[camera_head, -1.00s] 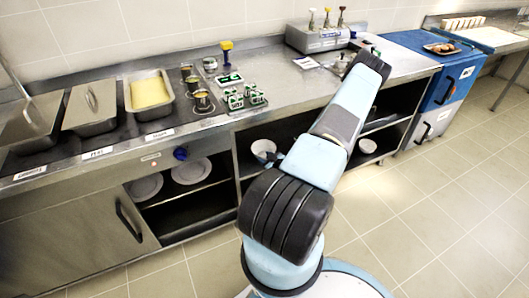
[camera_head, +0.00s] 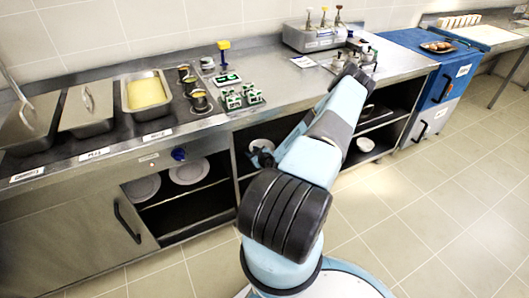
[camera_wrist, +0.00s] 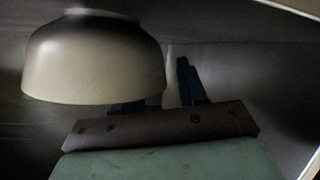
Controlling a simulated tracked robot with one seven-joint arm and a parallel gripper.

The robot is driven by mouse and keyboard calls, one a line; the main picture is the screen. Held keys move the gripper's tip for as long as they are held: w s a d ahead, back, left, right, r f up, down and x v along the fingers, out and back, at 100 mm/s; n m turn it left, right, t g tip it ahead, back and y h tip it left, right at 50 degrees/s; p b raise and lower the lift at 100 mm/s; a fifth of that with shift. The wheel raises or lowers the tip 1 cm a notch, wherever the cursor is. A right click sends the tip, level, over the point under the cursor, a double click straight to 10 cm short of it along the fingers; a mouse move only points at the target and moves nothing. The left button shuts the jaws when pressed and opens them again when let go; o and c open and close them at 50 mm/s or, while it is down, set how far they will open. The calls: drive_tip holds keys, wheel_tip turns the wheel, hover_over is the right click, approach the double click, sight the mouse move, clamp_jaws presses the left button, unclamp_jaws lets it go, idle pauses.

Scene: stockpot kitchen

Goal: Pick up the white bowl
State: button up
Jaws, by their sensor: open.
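The white bowl (camera_head: 261,145) is inside the open shelf compartment under the counter, partly hidden by my gripper (camera_head: 262,157) and arm. In the wrist view the bowl (camera_wrist: 92,62) fills the upper left, with its foot at the top of the picture and its rim toward the fingers. My gripper is open. One dark finger shows just right of the bowl; the other is partly hidden by the bowl near its rim. I cannot tell whether either finger touches it.
A second pale dish (camera_head: 365,145) sits in the compartment to the right. Plates (camera_head: 189,171) stand in the left compartment. The steel counter (camera_head: 285,85) above holds trays, jars and a dispenser. The floor in front is clear.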

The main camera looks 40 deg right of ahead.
clamp_jaws()
idle(0.3)
drive_tip(key=shift+r, duration=0.1)
